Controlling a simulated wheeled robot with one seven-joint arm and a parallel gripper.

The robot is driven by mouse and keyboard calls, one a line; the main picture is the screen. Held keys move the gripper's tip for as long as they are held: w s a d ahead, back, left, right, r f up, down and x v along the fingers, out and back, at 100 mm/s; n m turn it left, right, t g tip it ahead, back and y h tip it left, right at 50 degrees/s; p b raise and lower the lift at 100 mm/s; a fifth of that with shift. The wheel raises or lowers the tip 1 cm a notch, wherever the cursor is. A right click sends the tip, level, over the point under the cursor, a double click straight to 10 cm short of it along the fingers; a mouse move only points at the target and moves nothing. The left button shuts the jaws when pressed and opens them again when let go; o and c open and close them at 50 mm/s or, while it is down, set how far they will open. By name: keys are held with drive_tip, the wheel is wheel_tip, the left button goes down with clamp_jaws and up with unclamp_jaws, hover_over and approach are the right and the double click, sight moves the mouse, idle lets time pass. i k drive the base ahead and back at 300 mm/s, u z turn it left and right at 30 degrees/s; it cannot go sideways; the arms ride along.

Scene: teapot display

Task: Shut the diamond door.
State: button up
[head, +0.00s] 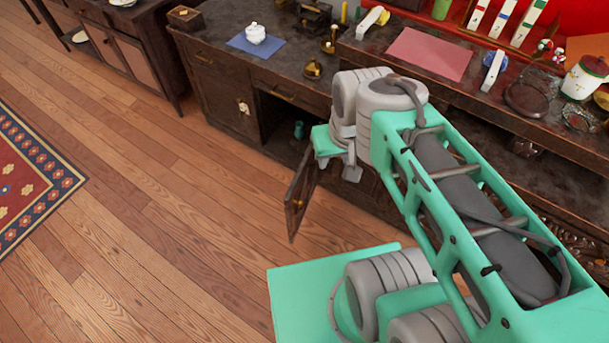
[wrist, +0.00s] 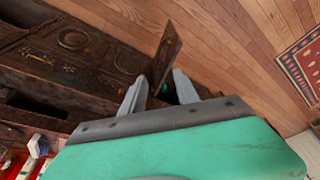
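A dark wooden cabinet door (head: 299,192) stands swung open from the front of the dark cabinet, with a small knob on it. No diamond mark can be made out on it. The open door also shows in the wrist view (wrist: 167,52), just beyond my fingers. My gripper (head: 352,174) is at the cabinet front, to the right of the open door. In the wrist view my gripper (wrist: 158,88) has its two fingers apart with nothing held between them. I cannot tell whether a finger touches the door.
A small teal object (head: 299,130) stands inside the open compartment. A closed door with a pale emblem (head: 243,107) is left of it. The countertop holds a blue mat (head: 240,44) with a white pot (head: 255,33) and a pink mat (head: 430,53). The wooden floor (head: 170,220) is clear.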

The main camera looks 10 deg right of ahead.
sight(299, 195)
drive_tip(key=k, duration=1.25)
drive_tip(key=u, duration=0.8)
drive_tip(key=i, duration=0.6)
drive_tip(key=u, duration=0.7)
drive_tip(key=i, duration=0.75)
drive_tip(key=z, duration=0.8)
drive_tip(key=i, duration=0.45)
drive_tip(key=z, duration=0.45)
